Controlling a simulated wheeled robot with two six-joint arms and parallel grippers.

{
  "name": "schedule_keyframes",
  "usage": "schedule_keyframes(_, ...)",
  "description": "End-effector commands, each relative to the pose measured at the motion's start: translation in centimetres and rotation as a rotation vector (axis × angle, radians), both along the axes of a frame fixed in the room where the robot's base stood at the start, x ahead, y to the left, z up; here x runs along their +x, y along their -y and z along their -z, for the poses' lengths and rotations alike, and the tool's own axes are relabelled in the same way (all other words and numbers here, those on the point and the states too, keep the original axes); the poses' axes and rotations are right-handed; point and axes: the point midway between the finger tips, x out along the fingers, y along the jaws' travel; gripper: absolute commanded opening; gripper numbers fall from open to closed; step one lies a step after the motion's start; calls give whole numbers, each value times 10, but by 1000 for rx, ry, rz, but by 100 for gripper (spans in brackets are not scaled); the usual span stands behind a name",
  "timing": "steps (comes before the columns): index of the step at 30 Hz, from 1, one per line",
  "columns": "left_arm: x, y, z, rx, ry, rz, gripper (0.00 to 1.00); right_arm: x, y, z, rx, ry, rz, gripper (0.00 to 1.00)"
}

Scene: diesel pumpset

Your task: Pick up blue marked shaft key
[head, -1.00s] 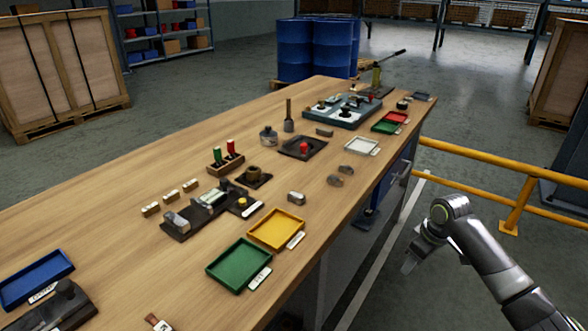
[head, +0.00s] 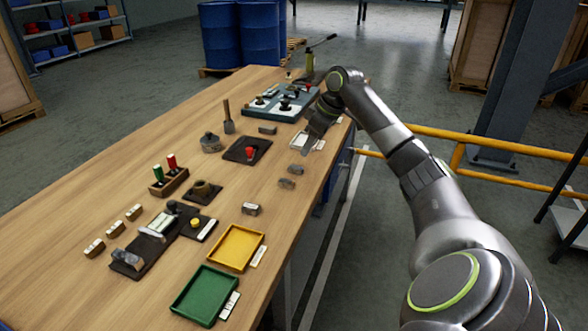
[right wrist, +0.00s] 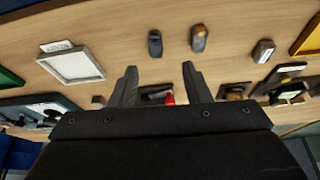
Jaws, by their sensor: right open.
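Small grey key-like pieces lie on the wooden workbench (head: 90,195). One dark grey piece (right wrist: 155,42) shows a bluish tint in the right wrist view, too small to be sure of a blue mark; it seems to be the piece (head: 298,170) near the bench's right edge. Beside it lies a similar piece (right wrist: 199,38) with an orange mark, also in the head view (head: 287,183). My right gripper (right wrist: 159,68) is open and empty above the bench, its fingers apart and clear of both pieces. My left gripper is out of view.
A white tray (right wrist: 72,65) lies near the gripper. A red-knobbed part on a dark plate (head: 247,149) lies left of it. Yellow (head: 236,247) and green (head: 205,295) trays sit nearer. A yellow rail (head: 500,152) runs beyond the bench's right side.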

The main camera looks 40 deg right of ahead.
Motion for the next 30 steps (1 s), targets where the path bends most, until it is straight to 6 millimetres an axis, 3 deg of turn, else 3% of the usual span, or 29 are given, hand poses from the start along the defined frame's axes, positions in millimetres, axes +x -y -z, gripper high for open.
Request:
schedule_keyframes(4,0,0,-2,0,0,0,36,9,-5,24,2,-1,0,44)
schedule_keyframes(13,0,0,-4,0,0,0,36,19,-6,45,2,-1,1,44)
schedule_keyframes(21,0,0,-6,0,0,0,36,35,-8,79,1,-1,1,44)
schedule_keyframes(30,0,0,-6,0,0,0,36,37,-8,84,-2,0,1,44)
